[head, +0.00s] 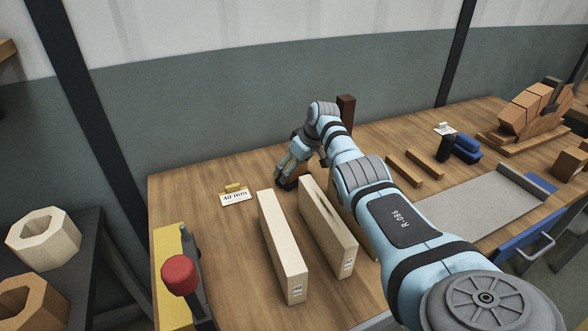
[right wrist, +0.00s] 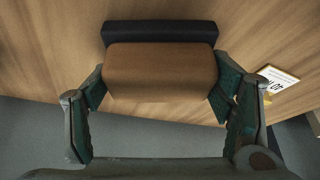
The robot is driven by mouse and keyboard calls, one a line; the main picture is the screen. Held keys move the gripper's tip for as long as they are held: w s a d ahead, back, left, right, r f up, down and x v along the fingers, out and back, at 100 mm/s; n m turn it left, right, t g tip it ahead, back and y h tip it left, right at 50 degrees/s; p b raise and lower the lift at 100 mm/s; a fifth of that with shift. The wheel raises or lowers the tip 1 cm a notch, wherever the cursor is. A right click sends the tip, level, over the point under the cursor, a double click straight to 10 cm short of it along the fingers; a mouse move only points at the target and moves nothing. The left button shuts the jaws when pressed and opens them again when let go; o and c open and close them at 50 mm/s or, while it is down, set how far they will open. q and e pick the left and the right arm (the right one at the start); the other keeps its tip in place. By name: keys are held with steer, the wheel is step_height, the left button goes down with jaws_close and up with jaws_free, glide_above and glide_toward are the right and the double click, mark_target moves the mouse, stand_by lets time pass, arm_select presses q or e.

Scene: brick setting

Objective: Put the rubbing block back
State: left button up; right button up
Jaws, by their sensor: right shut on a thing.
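The rubbing block (right wrist: 160,70) is a brown block with a dark layer along one long side. My right gripper (right wrist: 158,95) is shut on it, with a finger at each end. In the head view my right gripper (head: 288,172) is over the back part of the wooden table, by the far end of two pale timber pieces. The block shows there only as a small brown and dark patch (head: 292,183), mostly hidden by the fingers. I cannot tell whether it touches the table. My left gripper is out of view.
A "40 mm" card (head: 236,198) stands left. A grey sheet (head: 470,208), two wood strips (head: 404,171), a black cylinder (head: 445,148) and a wooden arch (head: 530,112) are right. A red knob (head: 180,275) rises front left.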

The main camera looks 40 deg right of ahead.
steer(key=o, duration=1.3)
steer(key=shift+r, duration=0.1)
steer(key=shift+r, duration=0.3)
steer(key=p+v, duration=0.2)
steer(key=v, duration=0.1)
steer(key=shift+p, duration=0.4)
steer(key=p+v, duration=0.1)
steer(key=v, duration=0.7)
steer(key=shift+s+r, duration=0.15)
steer(key=shift+s, duration=0.05)
